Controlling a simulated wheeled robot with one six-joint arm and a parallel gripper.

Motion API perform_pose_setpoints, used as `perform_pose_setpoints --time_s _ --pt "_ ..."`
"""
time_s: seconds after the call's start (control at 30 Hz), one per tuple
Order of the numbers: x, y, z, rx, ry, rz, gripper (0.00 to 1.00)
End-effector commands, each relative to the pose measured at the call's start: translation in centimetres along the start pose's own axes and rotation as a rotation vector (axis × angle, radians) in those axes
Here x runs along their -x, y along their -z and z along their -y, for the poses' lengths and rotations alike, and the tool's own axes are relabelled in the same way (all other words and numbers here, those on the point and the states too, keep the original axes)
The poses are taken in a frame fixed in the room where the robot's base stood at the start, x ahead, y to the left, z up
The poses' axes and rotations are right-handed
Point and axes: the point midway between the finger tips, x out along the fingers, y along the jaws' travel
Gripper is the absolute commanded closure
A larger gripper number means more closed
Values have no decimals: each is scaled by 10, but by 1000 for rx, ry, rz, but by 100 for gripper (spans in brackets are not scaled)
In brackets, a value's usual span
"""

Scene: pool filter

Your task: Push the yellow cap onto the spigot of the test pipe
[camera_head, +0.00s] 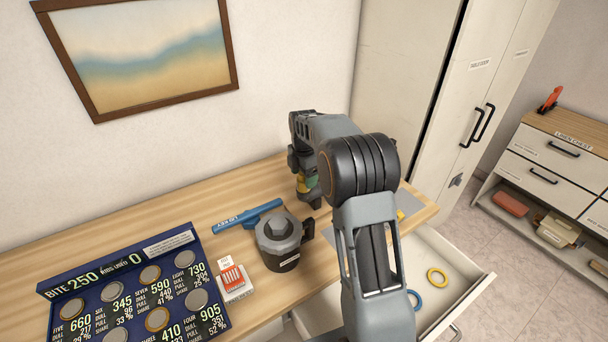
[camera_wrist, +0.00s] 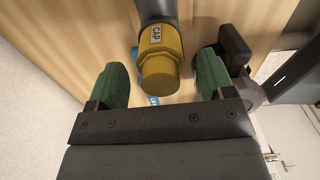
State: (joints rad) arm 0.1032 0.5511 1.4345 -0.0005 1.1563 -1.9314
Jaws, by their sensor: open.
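The yellow cap (camera_wrist: 160,66), labelled CAP, sits at the end of the dark test pipe (camera_wrist: 157,11) in the wrist view. How far it is on the spigot cannot be told, as the cap hides the spigot. My gripper (camera_wrist: 160,80) is open, with one green fingertip on each side of the cap and a visible gap on both sides. My arm hides most of the pipe there.
A grey lidded pot (camera_head: 281,243) and a blue key tool (camera_head: 248,217) lie left of my arm on the wooden bench. A small red-and-white box (camera_head: 234,282) and a blue board (camera_head: 150,300) are farther left. An open drawer (camera_head: 460,300) holds a yellow ring (camera_head: 437,277) and a blue ring (camera_head: 414,299).

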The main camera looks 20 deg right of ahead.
Motion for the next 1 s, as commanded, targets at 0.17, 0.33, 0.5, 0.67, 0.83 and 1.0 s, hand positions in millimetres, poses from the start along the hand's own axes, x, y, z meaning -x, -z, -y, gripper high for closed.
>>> perform_pose_setpoints --time_s 0.17,0.33,0.5,0.67,0.83,1.0 --pt "15 0 0 0 -1 0 25" --pt "33 0 0 0 -1 0 25" --pt "48 0 0 0 -1 0 25" --pt "49 0 0 0 0 0 25" --pt "48 0 0 0 -1 0 25" --pt "55 0 0 0 -2 1 25"
